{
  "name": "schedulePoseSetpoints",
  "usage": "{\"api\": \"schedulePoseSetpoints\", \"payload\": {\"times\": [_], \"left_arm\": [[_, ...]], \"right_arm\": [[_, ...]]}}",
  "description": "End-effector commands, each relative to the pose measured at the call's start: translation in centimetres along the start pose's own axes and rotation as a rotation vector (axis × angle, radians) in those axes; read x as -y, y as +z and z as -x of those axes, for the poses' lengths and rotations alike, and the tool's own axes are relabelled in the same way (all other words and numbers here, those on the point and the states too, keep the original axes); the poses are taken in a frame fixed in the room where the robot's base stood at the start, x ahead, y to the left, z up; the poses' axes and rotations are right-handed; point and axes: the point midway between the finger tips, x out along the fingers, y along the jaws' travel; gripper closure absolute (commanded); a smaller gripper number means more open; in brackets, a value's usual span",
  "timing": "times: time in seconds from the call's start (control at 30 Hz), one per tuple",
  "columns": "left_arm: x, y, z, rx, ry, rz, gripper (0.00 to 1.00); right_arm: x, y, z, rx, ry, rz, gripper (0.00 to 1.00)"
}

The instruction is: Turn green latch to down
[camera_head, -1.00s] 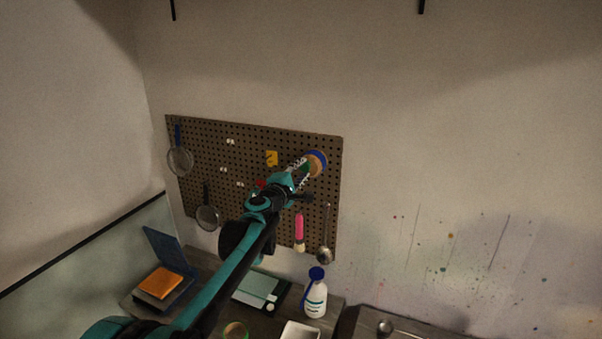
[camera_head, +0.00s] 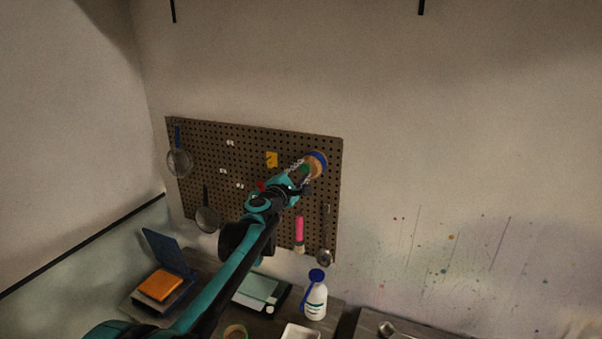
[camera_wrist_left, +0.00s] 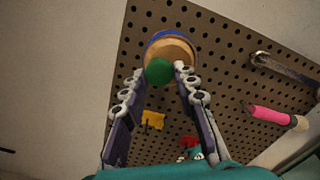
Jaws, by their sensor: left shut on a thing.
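The green latch (camera_wrist_left: 159,71) shows as a rounded green knob between my left gripper's fingertips in the left wrist view, in front of a tan round piece with a blue rim (camera_wrist_left: 170,46) near the pegboard's edge. In the head view a small bit of the green latch (camera_head: 304,169) shows beside the fingers. My left gripper (camera_head: 309,167) reaches up to the board and is shut on the green latch. Its fingers stand on both sides of the knob in the left wrist view (camera_wrist_left: 160,75). The fingers hide part of the latch, and its exact angle is hard to tell.
The pegboard (camera_head: 240,152) holds a yellow piece (camera_head: 271,159), a red piece (camera_wrist_left: 190,141), strainers (camera_head: 179,163), a pink-handled brush (camera_head: 299,229) and a ladle (camera_head: 325,257). Below stand a white bottle with a blue cap (camera_head: 315,300) and an orange-topped stack (camera_head: 157,285).

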Motion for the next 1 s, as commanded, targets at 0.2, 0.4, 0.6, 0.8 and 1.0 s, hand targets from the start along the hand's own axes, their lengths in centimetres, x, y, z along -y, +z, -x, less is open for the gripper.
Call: {"api": "schedulePoseSetpoints", "payload": {"times": [0.2,0.4,0.6,0.8,1.0], "left_arm": [[0.1,0.0,0.0,0.000,-0.001,-0.001,0.51],[0.1,0.0,0.0,0.000,0.000,-0.001,0.51],[0.0,0.0,1.1,0.000,0.000,-0.001,0.51],[0.0,-0.1,5.2,-0.001,0.001,-0.001,0.51],[0.0,-0.1,9.3,-0.002,0.001,-0.001,0.51]], "right_arm": [[0.0,0.0,0.0,0.000,0.000,0.000,0.60],[0.0,0.0,0.0,0.000,0.000,0.000,0.60],[0.0,0.0,0.0,0.000,0.000,0.000,0.60],[0.0,0.0,0.0,0.000,0.000,0.000,0.60],[0.0,0.0,0.0,0.000,0.000,0.000,0.60]]}}
